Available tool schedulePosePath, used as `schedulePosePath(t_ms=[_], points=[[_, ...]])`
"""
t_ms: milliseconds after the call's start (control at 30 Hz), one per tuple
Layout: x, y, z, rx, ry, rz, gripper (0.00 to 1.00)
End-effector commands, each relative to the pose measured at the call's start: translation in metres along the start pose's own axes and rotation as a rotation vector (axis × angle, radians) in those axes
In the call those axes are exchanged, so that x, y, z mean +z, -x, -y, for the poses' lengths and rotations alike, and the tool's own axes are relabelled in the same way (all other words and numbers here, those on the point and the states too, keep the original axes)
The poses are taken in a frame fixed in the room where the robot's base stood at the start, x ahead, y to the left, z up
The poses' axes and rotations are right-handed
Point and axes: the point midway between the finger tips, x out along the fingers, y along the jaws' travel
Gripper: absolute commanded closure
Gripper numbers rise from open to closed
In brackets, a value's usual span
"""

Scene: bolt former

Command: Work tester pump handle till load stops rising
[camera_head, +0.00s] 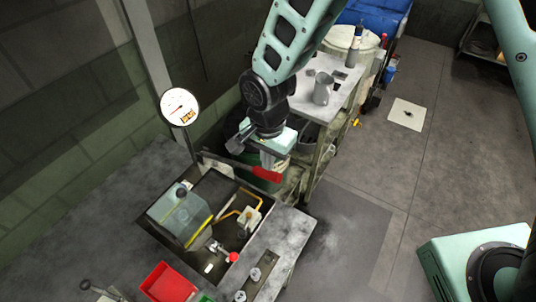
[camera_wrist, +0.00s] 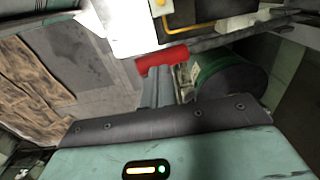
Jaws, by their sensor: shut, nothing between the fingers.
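The pump handle is a dark metal lever with a red grip (camera_head: 267,174), lying across the back of the tester bench. The grip also shows in the wrist view (camera_wrist: 160,58), with the lever running off to its right. My gripper (camera_head: 268,162) is directly above the grip, pointing down. In the wrist view its fingers (camera_wrist: 158,74) are shut together, with their tips at the red grip's edge. I cannot tell whether they touch it. The round white dial gauge (camera_head: 180,104) stands behind the bench; its reading is too small to make out.
The bench has a recessed tray (camera_head: 167,236) with a clear box (camera_head: 178,216) and yellow pipes. A red bin (camera_head: 168,283) stands at the front. A side table (camera_head: 343,99) with a metal jug (camera_head: 323,88) stands behind. A green drum (camera_wrist: 230,78) is beside the handle.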

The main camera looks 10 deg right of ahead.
Motion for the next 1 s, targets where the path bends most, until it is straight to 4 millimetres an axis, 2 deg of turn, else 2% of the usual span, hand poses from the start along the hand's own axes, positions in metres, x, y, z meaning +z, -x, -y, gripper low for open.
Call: schedulePosePath(t_ms=[333, 1000], points=[[0.0, -0.002, 0.0, -0.001, 0.0, 0.0, 1.0], [0.0, -0.042, 0.001, -0.002, -0.001, 0.0, 1.0]])
